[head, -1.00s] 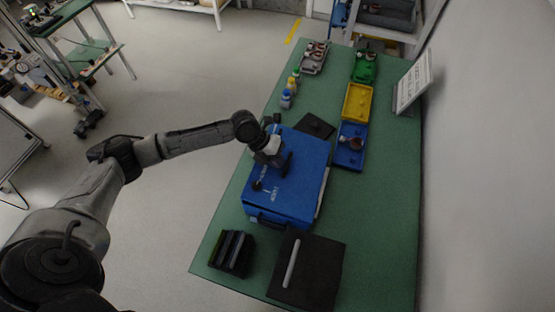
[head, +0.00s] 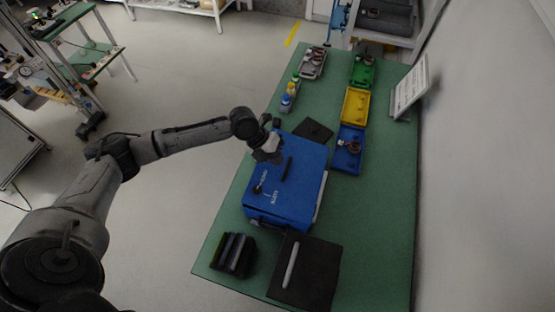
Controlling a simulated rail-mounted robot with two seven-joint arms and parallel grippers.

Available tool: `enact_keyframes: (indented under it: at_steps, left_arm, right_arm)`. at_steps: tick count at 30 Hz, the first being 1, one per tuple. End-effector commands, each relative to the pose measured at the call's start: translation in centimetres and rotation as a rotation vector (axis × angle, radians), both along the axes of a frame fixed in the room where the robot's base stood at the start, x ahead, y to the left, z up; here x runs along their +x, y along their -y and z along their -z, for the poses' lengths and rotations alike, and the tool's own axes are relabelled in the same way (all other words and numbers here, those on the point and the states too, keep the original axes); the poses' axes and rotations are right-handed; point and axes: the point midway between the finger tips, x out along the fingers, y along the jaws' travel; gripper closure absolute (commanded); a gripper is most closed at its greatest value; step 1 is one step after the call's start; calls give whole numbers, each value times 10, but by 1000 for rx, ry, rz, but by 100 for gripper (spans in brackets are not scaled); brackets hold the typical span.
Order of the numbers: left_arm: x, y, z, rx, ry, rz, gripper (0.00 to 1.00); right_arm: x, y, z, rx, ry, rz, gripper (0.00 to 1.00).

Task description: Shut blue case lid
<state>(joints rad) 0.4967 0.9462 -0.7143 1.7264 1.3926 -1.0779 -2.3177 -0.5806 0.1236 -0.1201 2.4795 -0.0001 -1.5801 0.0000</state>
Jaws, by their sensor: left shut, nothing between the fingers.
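The blue case (head: 278,218) stands on the green table. Its blue lid (head: 305,165) lies flat over the body and looks shut. A black handle shows on top of the lid, and a pale strip runs along the case's right side. My left gripper (head: 268,157) is shut and empty at the lid's far left part. I cannot tell whether its fingertips touch the lid. My right gripper is not in view.
A black rack (head: 233,254) and a dark mat (head: 305,272) with a light rod lie at the near end. Blue (head: 348,161), yellow (head: 356,106) and green (head: 362,72) bins line the right. Small bottles (head: 288,102) stand at the far left.

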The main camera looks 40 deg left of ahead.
Motion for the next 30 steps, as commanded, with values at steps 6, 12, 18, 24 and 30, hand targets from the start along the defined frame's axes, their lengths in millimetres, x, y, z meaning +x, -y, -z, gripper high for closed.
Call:
enact_keyframes:
  at_steps: [6, 12, 18, 24, 30]
  left_arm:
    - [-18, -42, -12, 5, -1, -3, 100]
    - [-30, -68, -23, 3, -2, -1, 100]
    - [-36, -82, -30, 2, -1, 0, 100]
    - [-37, -80, -64, -12, 1, 5, 100]
    - [-28, -31, -121, -120, 9, 39, 100]
  right_arm:
    - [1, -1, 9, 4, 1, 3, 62]
    - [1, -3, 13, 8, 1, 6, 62]
    - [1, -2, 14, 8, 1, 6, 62]
    - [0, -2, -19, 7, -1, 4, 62]
    - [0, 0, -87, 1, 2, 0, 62]
